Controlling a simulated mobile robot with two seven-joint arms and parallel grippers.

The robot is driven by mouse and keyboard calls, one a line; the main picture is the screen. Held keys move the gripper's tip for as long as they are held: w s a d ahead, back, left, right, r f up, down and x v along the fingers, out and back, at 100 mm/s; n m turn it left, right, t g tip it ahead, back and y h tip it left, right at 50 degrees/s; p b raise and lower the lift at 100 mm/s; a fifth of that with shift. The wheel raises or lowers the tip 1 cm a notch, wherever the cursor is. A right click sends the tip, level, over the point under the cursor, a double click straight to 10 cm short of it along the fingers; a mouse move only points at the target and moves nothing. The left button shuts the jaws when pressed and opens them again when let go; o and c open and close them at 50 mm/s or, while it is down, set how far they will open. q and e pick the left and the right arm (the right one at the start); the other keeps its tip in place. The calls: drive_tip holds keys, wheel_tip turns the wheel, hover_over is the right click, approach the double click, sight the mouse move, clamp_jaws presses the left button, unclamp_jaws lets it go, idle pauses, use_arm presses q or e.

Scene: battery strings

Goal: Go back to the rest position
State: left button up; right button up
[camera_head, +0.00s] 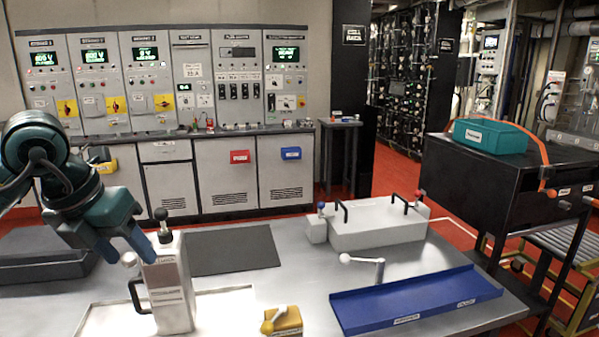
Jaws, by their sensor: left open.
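My left arm comes in from the left, and its teal gripper (136,243) hangs open just behind and left of the top of a tall white box (169,290). The box stands upright on the metal bench, with a black handle on its left side and a black knob on top. A pale knob shows beside the fingertips; I cannot tell whether the gripper touches it or the box. No held object shows in the gripper. My right gripper is not in view.
The bench also holds a yellow block (283,321), a blue tray (415,300), a long white unit (378,224) with black handles, and a dark mat (232,250). A black tray (45,268) lies under my left arm. A black cabinet (480,190) carries a teal case (490,136).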

use_arm(q)
drive_tip(key=s+d+f+n+g+h, duration=0.1)
drive_tip(key=s+d+f+g+h, duration=0.15)
drive_tip(key=d+h, duration=0.75)
drive_tip(key=s+d+f+n+g+h, duration=0.1)
drive_tip(key=s+d+f+h, duration=0.2)
drive_tip(key=d+h, duration=0.75)
drive_tip(key=w+a+f+n+t+y, duration=0.25)
drive_tip(key=f+n+t+y, duration=0.35)
drive_tip(key=n+t, duration=0.45)
drive_tip(key=w+a+f+n+t+y, duration=0.1)
drive_tip(key=a+f+n+t+y, duration=0.2)
drive_tip(key=f+n+t+y, duration=0.7)
drive_tip(key=s+a+f+n+g+y, duration=0.3)
drive_tip(key=s+f+n+g, duration=0.7)
drive_tip(key=s+f, duration=0.3)
wheel_tip(320, 180, down, 4)
drive_tip(key=shift+a+r+n+p, duration=0.15)
drive_tip(key=shift+a+n+p, duration=0.2)
drive_tip(key=shift+n, duration=0.4)
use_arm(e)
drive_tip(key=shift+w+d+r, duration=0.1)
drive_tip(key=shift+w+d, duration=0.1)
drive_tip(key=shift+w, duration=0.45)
use_arm(q)
drive_tip(key=shift+s, duration=0.1)
